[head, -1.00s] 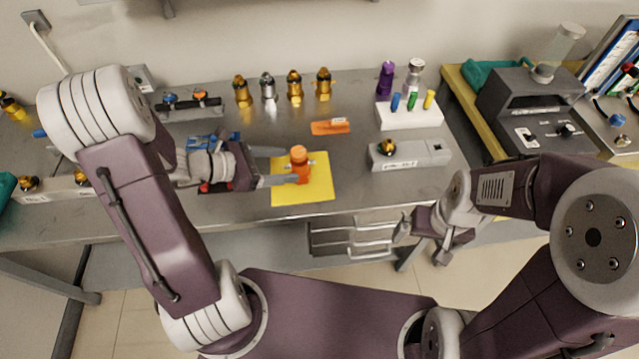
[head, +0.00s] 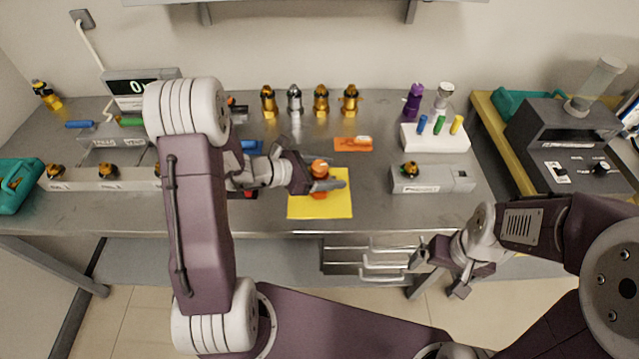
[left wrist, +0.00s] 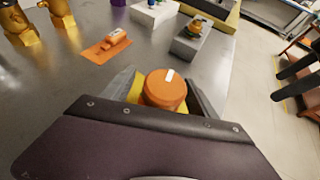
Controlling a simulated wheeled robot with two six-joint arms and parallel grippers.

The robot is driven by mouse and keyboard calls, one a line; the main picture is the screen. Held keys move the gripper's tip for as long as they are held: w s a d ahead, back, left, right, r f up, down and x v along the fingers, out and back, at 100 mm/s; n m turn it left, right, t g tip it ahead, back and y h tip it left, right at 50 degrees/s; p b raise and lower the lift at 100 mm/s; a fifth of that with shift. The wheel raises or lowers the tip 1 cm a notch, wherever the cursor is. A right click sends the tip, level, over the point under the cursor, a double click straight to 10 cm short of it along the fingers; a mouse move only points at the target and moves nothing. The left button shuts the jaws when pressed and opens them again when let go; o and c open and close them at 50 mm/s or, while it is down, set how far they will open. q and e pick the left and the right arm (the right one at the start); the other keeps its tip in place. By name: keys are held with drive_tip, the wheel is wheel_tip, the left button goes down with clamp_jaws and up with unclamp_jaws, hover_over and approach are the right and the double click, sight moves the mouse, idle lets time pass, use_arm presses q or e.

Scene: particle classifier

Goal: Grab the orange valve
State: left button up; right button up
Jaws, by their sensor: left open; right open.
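The orange valve (head: 319,169) stands upright on a yellow sheet (head: 325,207) at the middle of the bench. It also shows in the left wrist view (left wrist: 165,89), with a white mark on its round top. My left gripper (head: 335,173) is open around the valve, with one finger on each side of it. I cannot tell whether either finger touches it. The valve's lower part is mostly hidden by the gripper. My right gripper (head: 437,269) is open and empty, in front of the bench and below its top.
An orange tool (head: 353,144) lies behind the valve. A grey block (head: 432,180) stands to the right, and a white rack with coloured tubes (head: 435,138) behind it. Several gold and silver fittings (head: 321,100) line the back. Bare bench lies between the sheet and grey block.

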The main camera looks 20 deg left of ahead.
use_arm(q)
drive_tip(key=shift+c, duration=0.2)
clamp_jaws()
drive_tip(key=shift+r, duration=0.15)
drive_tip(key=shift+r, duration=0.6)
drive_tip(key=s+d+r+b, duration=0.4)
drive_tip(key=s+d+r, duration=0.3)
drive_tip(key=s+r, duration=0.2)
drive_tip(key=shift+s+r, duration=0.15)
drive_tip(key=shift+r, duration=0.2)
